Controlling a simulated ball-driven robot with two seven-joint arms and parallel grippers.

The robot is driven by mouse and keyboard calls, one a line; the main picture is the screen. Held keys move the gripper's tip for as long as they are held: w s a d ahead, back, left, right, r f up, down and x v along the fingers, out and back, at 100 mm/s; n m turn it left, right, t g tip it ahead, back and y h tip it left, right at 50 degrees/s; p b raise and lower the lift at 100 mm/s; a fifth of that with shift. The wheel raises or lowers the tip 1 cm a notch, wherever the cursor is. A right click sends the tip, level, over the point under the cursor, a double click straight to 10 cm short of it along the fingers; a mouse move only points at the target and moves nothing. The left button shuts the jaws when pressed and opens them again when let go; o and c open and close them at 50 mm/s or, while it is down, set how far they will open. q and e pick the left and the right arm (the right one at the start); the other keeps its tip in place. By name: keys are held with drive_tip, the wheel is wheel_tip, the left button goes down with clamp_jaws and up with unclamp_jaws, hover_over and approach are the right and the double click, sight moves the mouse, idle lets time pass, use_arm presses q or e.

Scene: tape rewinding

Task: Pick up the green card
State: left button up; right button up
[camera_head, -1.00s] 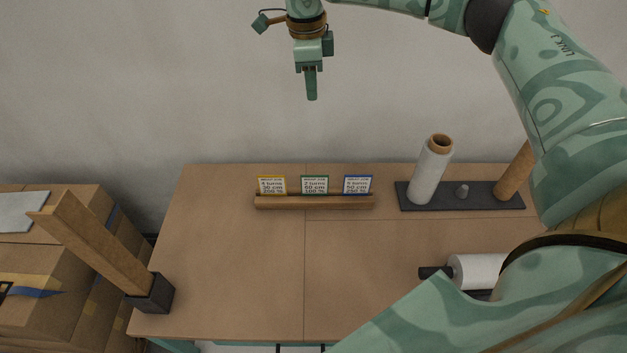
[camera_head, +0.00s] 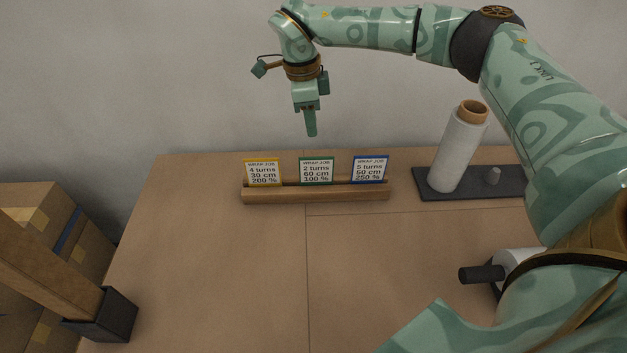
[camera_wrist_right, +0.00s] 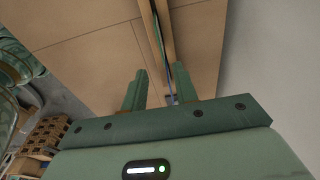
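The green card (camera_head: 316,171) stands upright in the middle of a wooden holder (camera_head: 315,194), between a yellow card (camera_head: 263,172) and a blue card (camera_head: 370,169). It reads 2 turns, 60 cm, 100 %. My right gripper (camera_head: 311,130) points down above the green card, apart from it. In the right wrist view my right gripper (camera_wrist_right: 159,90) is open and empty, its two fingers apart. The holder (camera_wrist_right: 165,28) runs away beyond the fingers there, with the cards seen edge-on and hard to tell apart. My left gripper is not in view.
A white roll (camera_head: 458,150) stands on a dark base (camera_head: 432,193) at the back right of the table (camera_head: 220,270). Another white roll lies partly behind my right arm. A wooden post (camera_head: 45,262) in a black foot is at the left. The table's middle is clear.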

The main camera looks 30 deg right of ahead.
drive_tip(key=b, duration=0.3)
hover_over(317, 168)
wheel_tip(317, 168, down, 9)
drive_tip(key=shift+w+a+f, duration=0.1)
drive_tip(key=shift+f, duration=0.05)
drive_tip(key=f+b, duration=0.2)
drive_tip(key=f, duration=0.3)
drive_tip(key=shift+d+f, duration=0.15)
drive_tip(key=shift+d, duration=0.05)
use_arm(q)
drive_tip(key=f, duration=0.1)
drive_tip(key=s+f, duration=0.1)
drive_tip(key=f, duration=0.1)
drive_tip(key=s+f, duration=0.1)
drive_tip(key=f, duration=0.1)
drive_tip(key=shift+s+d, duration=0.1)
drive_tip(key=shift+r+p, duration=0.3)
drive_tip(key=shift+p, duration=0.05)
use_arm(e)
drive_tip(key=shift+f, duration=0.15)
drive_tip(key=shift+c, duration=0.3)
clamp_jaws()
